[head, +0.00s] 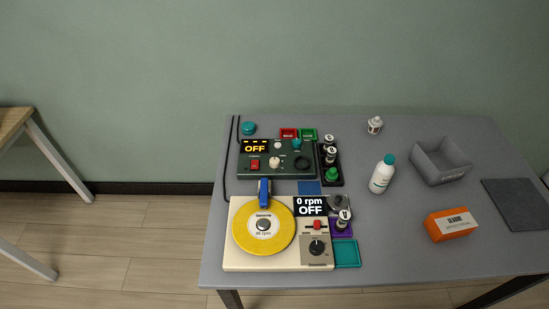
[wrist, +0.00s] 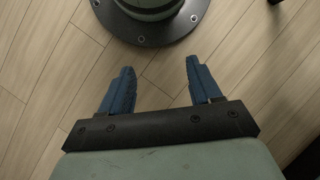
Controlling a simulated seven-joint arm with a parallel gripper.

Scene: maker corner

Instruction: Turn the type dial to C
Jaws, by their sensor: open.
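A dark green control unit (head: 276,158) stands at the back left of the grey table, its display reading OFF. It carries a red button (head: 255,164), a cream knob (head: 274,162), a teal knob (head: 296,143) and a dark round part (head: 302,163). In front of it is a cream machine (head: 282,261) with a yellow disc (head: 247,243), a display reading "0 rpm OFF" and a black dial (head: 317,246). The lettering is too small to tell which dial is the type dial. My gripper (wrist: 158,75) is open and empty above the floor, and is out of the head view.
A white bottle (head: 381,178), a grey bin (head: 441,174), an orange box (head: 452,226) and a dark mat (head: 517,203) are on the table's right side. A teal tray (head: 346,254) lies beside the cream machine. The table's front right is clear.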

